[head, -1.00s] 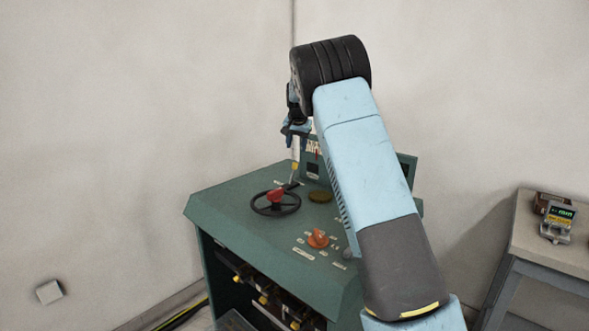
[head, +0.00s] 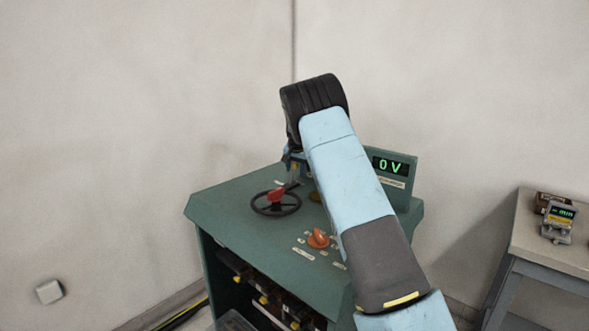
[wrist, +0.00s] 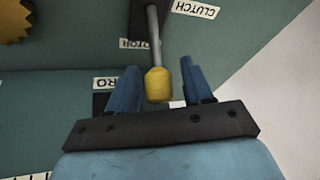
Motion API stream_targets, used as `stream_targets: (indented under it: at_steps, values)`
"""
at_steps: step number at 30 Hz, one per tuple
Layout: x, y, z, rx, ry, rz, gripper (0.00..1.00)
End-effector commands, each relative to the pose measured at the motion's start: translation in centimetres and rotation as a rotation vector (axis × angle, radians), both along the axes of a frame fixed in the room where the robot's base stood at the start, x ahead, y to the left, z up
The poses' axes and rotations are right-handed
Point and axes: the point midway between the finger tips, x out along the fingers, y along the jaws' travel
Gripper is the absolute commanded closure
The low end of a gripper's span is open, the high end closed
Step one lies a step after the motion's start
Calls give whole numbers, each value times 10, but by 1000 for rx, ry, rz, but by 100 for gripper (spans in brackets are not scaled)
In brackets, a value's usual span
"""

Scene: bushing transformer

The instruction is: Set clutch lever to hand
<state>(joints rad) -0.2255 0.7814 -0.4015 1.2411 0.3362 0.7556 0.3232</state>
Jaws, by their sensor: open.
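The clutch lever (wrist: 160,83) is a grey metal rod with a yellow knob, rising from a dark slotted base on the green console (head: 235,205). In the wrist view the knob lies between the two blue fingers of my gripper (wrist: 158,68), with a gap on each side. My gripper is open and not closed on the knob. A CLUTCH label (wrist: 196,9) and a partly covered label ending in "OTOR" (wrist: 132,43) sit beside the lever base. In the head view my gripper (head: 289,159) is above the console's back edge and mostly hides the lever.
A black handwheel with a red centre (head: 276,203) and an orange knob (head: 318,239) are on the console top, in front of the lever. A raised panel with a 0 V display (head: 390,165) stands at the back. A side table (head: 550,244) stands at right.

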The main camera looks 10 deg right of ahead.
Motion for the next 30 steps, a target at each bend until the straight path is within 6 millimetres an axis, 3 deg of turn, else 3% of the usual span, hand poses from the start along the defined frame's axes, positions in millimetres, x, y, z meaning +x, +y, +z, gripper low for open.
stream_targets:
  at_steps: [7,22,30]
  values:
    - [0,0,0,0,0,0,51]
    - [0,-1,0,0,0,0,99]
    - [0,-1,0,-1,0,0,100]
